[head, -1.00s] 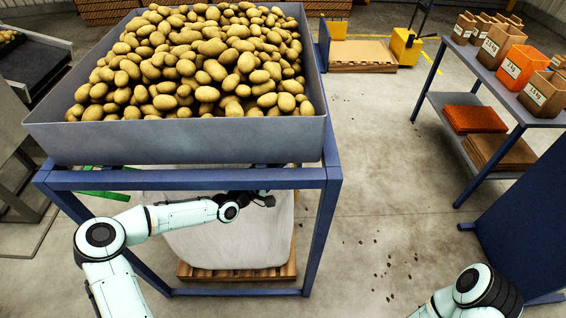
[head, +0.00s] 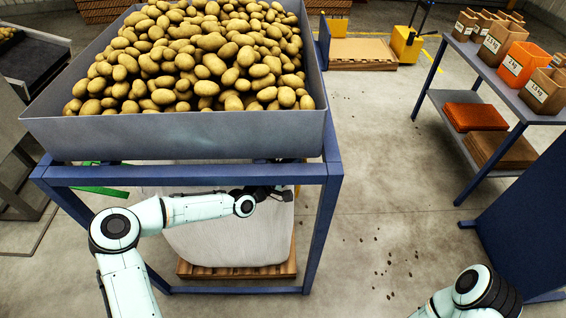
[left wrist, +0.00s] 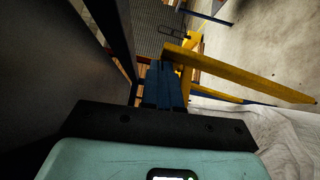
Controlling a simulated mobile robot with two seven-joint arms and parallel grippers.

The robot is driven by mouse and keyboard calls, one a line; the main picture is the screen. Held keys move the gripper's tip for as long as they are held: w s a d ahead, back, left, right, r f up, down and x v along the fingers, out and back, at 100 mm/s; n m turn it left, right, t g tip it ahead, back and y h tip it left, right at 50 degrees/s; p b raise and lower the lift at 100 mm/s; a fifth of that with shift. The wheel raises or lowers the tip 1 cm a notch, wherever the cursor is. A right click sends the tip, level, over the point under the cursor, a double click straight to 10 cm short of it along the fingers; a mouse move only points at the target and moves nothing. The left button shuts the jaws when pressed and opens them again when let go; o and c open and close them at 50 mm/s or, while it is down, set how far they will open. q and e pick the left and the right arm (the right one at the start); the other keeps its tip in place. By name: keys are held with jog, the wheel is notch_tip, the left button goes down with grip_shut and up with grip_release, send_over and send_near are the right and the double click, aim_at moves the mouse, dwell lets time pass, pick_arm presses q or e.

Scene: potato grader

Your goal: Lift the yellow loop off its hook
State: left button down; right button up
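The yellow loop (left wrist: 240,73) is a flat band in the left wrist view, running from my left gripper's fingertips toward the lower right. My left gripper (left wrist: 164,68) has its dark blue fingers close together at the band's left end and appears shut on it; the contact is partly hidden. In the head view my left gripper (head: 284,193) is under the hopper's front edge, near the frame's right front post. The hook cannot be made out. My right gripper is out of view; only part of that arm shows at bottom right.
A hopper of potatoes (head: 180,137) sits on a blue frame (head: 318,235) above my left arm. A white bulk bag (head: 225,245) stands on a pallet (head: 240,270) inside the frame. A shelf table (head: 520,108) with paper bags is at right. The floor between is clear apart from crumbs.

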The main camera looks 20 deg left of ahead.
pick_arm(q)
jog(key=w+d+b, duration=0.1)
jog(key=d+b, duration=0.2)
jog(key=d, duration=0.3)
jog(key=shift+w+d+f+b, duration=0.3)
jog(key=shift+w+b, duration=0.1)
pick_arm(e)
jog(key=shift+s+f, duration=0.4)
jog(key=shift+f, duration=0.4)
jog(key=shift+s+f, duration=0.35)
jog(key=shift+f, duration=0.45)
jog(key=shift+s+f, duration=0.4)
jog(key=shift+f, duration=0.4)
